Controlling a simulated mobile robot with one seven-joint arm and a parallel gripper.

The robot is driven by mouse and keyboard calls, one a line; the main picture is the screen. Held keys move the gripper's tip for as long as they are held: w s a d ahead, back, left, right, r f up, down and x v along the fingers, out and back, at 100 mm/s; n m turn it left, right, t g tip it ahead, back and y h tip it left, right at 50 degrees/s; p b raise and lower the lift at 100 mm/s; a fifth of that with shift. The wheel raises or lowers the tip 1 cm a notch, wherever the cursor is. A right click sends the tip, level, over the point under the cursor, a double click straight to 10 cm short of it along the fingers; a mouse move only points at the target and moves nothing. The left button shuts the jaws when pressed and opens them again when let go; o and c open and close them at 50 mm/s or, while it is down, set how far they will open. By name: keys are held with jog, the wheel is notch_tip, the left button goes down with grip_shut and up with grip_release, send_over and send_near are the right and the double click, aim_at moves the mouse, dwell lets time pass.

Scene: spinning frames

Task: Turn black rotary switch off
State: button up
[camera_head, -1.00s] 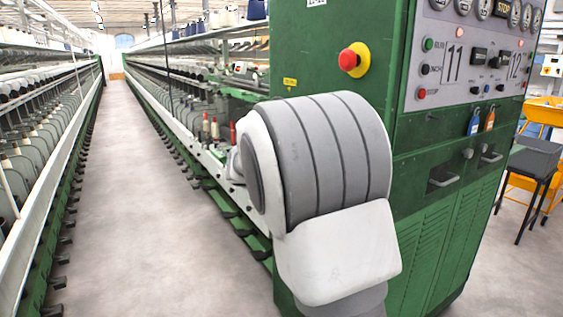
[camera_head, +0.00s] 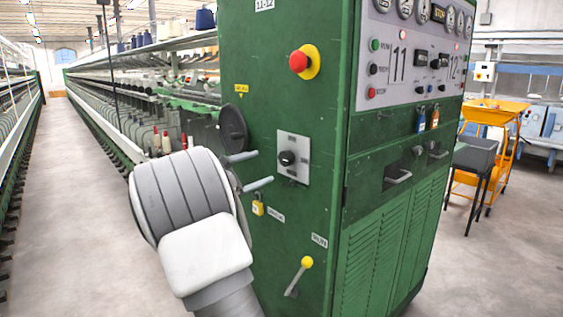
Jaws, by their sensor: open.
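The black rotary switch (camera_head: 287,158) sits on a grey plate (camera_head: 292,171) on the green cabinet's side, below the red button. The small print on the plate is too small to read, and I cannot tell the switch position. My gripper (camera_head: 265,167) is open and empty. Its two grey fingers point right, toward the plate, and appear just left of the switch. I cannot tell the depth gap between them. My arm hides the gripper's base.
A red emergency button (camera_head: 299,61) on yellow is above the switch. A dark wheel-like disc (camera_head: 232,128) stands by the upper finger. A yellow padlock (camera_head: 257,205) hangs below. A yellow-knobbed lever (camera_head: 298,276) is lower. The aisle (camera_head: 70,215) at left is clear.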

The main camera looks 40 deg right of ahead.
aim_at(284, 158)
jog(key=d, duration=0.3)
jog(key=w+d, duration=0.1)
jog(key=d, duration=0.5)
jog(key=shift+w+d, duration=0.3)
jog(key=shift+d, duration=0.05)
jog(key=c, duration=1.4)
